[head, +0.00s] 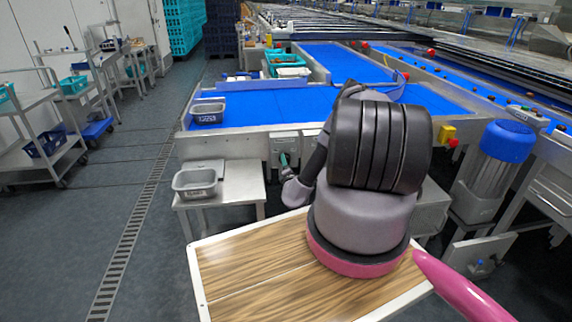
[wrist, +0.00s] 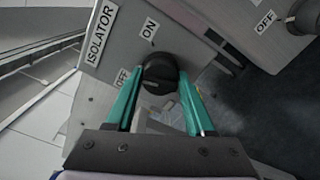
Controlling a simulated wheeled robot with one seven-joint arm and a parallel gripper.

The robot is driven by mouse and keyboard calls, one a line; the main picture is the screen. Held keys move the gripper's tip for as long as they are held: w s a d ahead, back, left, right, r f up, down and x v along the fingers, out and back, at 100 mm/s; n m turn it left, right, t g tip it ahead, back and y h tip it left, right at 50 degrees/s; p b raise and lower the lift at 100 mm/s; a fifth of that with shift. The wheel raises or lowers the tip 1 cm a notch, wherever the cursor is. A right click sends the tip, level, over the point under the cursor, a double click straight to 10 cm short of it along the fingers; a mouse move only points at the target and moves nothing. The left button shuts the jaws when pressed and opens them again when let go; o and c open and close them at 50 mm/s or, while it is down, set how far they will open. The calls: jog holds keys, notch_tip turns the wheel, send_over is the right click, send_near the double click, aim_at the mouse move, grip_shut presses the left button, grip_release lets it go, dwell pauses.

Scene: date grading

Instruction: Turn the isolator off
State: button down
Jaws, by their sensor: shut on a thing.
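The isolator is a grey box (wrist: 190,38) with an "ISOLATOR" label (wrist: 101,33) and a round black knob (wrist: 160,70). An "ON" label (wrist: 149,29) is above the knob and an "OFF" label (wrist: 122,78) is at its left. My gripper (wrist: 159,78) has its two teal fingers on either side of the knob, shut on it. I cannot tell clearly which label the knob points to. In the head view my gripper (head: 284,161) is at the front of a grey box (head: 284,146) below the blue conveyor, and the knob is hidden.
A second box with a dark knob (wrist: 306,15) and its own "OFF" label (wrist: 265,21) is close at the right. A low metal table (head: 235,186) with a grey tub (head: 195,183) stands left of my arm. Open floor (head: 120,170) lies further left.

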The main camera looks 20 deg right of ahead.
jog(key=n, duration=0.5)
jog(key=shift+n, duration=0.4)
jog(key=shift+f, duration=0.1)
dwell(0.3)
jog(key=shift+c, duration=1.3)
grip_release()
jog(key=v, duration=1.1)
jog(key=shift+w, duration=0.1)
